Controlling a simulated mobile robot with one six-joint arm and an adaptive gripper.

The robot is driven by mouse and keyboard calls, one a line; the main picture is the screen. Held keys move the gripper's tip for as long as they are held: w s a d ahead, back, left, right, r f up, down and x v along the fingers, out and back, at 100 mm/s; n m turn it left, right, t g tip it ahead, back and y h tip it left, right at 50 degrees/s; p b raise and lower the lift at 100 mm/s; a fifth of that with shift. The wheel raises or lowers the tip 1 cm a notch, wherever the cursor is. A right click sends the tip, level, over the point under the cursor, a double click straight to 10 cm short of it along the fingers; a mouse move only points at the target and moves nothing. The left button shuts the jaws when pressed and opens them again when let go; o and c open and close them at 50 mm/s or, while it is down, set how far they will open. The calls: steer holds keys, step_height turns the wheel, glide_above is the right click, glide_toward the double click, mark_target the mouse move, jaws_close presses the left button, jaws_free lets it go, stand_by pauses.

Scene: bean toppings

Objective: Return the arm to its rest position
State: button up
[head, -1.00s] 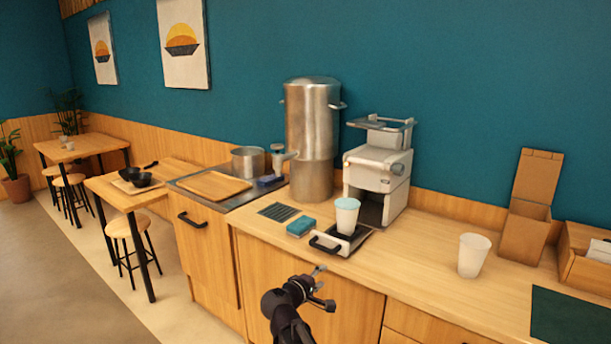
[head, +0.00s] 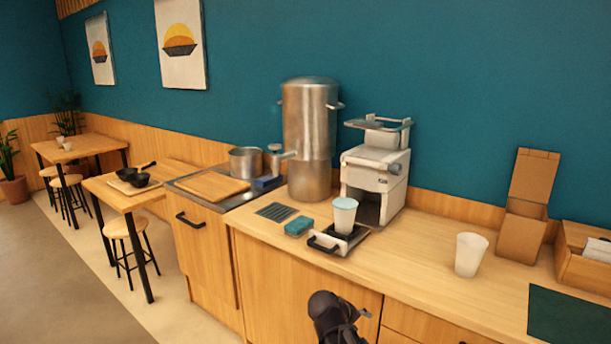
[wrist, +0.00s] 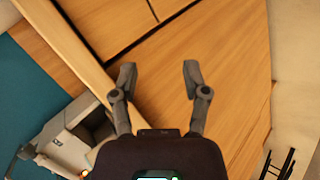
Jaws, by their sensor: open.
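My gripper is open and empty. In the wrist view its two fingers (wrist: 157,80) stand apart, with the wooden cabinet fronts (wrist: 220,60) beyond them. In the head view my arm's dark end shows low at the bottom, in front of the cabinet fronts (head: 270,285) and below the counter edge. The gripper's fingers are mostly hidden there. It touches nothing that I can see.
On the counter (head: 420,250) stand a white-grey machine (head: 375,180), a cup with pale blue contents (head: 344,216) on a black-handled tray (head: 328,246), a teal sponge (head: 298,226), a steel urn (head: 309,140) and a white cup (head: 469,254). Floor at left is open.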

steer(key=shift+s+d+f+m+g+y, duration=0.6)
steer(key=shift+s+f+m+g+y, duration=0.95)
steer(key=shift+s, duration=1.35)
steer(key=shift+s+d+f+m+g+y, duration=0.6)
steer(key=shift+s+f+m+g+y, duration=0.35)
steer(key=shift+s+y, duration=1.55)
step_height(320, 180, up, 16)
steer(key=p, duration=1.6)
steer(key=shift+s+h+p, duration=0.35)
steer(key=shift+s+h, duration=0.05)
steer(key=shift+h, duration=0.05)
